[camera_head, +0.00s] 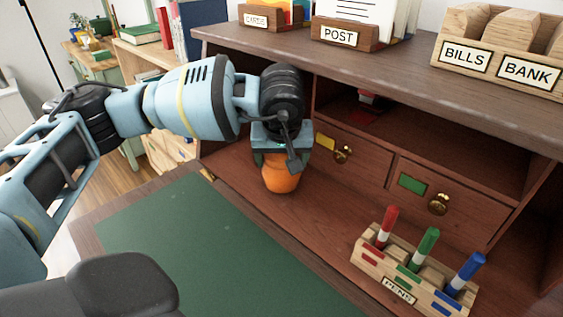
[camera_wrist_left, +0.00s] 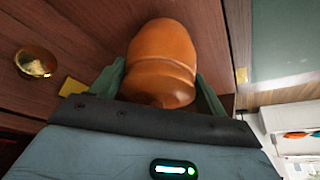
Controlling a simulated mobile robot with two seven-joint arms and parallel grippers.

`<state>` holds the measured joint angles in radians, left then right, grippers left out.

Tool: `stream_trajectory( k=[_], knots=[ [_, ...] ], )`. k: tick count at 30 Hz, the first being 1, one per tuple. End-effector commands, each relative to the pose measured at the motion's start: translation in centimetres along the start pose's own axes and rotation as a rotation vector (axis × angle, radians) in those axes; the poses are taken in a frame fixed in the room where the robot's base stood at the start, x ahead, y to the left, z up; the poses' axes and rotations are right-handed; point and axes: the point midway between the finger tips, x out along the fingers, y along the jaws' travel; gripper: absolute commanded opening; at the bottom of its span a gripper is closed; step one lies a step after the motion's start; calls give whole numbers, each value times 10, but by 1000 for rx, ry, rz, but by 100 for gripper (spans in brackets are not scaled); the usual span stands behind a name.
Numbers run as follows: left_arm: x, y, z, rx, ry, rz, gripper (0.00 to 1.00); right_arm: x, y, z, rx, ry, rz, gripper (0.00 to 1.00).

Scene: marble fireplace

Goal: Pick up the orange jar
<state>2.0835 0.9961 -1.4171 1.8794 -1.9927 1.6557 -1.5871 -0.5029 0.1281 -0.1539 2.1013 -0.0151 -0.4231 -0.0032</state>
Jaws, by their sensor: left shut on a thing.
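The orange jar (camera_head: 282,178) is at the back left of the desk, in front of the small drawers. My left gripper (camera_head: 281,158) comes down on it from above and is shut on its upper part. In the left wrist view, the jar (camera_wrist_left: 162,62) sits between the two green fingers (camera_wrist_left: 160,85), one on each side. Its top is partly hidden by the gripper. I cannot tell for sure whether its base touches the desk. My right gripper is not in view.
A green desk mat (camera_head: 190,250) lies clear in front. A wooden pen holder (camera_head: 413,277) with red, green and blue pens stands at the right. Drawers with brass knobs (camera_head: 343,154) are just right of the jar. A shelf (camera_head: 370,62) with letter holders overhangs behind.

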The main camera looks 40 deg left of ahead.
Motion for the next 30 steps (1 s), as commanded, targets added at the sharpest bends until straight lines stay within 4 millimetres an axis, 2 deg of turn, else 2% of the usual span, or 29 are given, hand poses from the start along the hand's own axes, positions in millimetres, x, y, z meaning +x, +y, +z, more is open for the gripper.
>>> stream_trajectory(
  k=[20,21,30],
  knots=[
    [-51,0,123,8,0,4,42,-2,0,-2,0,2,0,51],
    [-61,0,115,0,3,5,42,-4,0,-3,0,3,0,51],
    [-126,1,87,1,4,5,42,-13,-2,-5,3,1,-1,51]
  ],
)
